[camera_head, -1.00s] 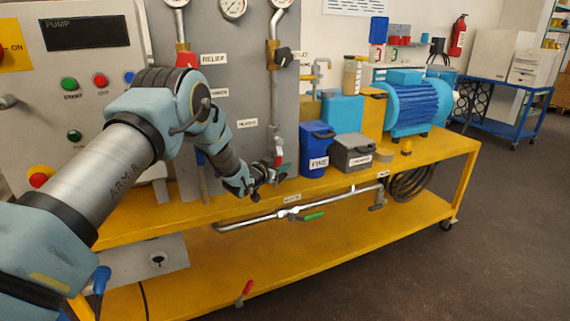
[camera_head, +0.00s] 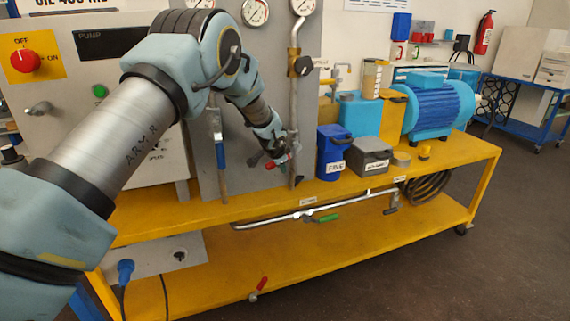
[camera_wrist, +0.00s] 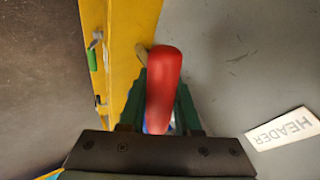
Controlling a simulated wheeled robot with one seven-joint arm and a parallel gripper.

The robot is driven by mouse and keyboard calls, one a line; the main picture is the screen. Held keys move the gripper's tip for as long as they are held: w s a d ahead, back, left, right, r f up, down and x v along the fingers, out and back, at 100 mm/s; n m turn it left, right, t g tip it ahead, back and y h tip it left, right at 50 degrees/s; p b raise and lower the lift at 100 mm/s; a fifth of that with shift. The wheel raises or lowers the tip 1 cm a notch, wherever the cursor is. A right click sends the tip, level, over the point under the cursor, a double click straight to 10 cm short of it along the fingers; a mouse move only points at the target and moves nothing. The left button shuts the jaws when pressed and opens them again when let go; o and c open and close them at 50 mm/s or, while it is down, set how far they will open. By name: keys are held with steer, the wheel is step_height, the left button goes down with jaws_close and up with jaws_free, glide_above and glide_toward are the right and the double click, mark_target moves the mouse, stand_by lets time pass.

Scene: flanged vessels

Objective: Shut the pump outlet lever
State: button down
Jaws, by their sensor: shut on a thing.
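My gripper (camera_head: 281,158) is at the lower part of the vertical pipe on the grey panel. It is shut on a red lever handle (camera_head: 272,163). In the wrist view the red handle (camera_wrist: 164,85) lies lengthwise between the green fingers of my gripper (camera_wrist: 160,108). In the head view the handle points left and a little down from the pipe; the gripper partly hides it and its valve. A label reading HEADER (camera_wrist: 285,129) is on the panel beside it. I cannot read a pump outlet label in either view.
A green lever (camera_head: 328,218) lies along the pipe under the yellow bench top. A blue lever (camera_head: 220,152) hangs on the panel to the left. A blue bin (camera_head: 333,165) and a grey box (camera_head: 370,160) stand right of the gripper. Another red lever (camera_head: 262,284) is low in front.

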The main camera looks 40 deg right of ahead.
steer(key=shift+w+a+r+m+t+y+p, duration=0.1)
steer(key=shift+a+r+m+t+y+p, duration=0.15)
steer(key=shift+r+y, duration=0.25)
steer(key=shift+w+a+r+m+t+y+p, duration=0.15)
steer(key=shift+r+y+p, duration=0.2)
steer(key=shift+y, duration=0.3)
steer(key=shift+a+r+m+t+y+p, duration=0.2)
steer(key=shift+r+y+p, duration=0.05)
steer(key=shift+r+y, duration=0.3)
steer(key=c, duration=0.6)
jaws_free()
steer(key=b+v, duration=0.2)
steer(key=v, duration=0.8)
steer(key=shift+s+r+b, duration=0.25)
steer(key=shift+r+b, duration=0.05)
steer(key=shift+a, duration=0.1)
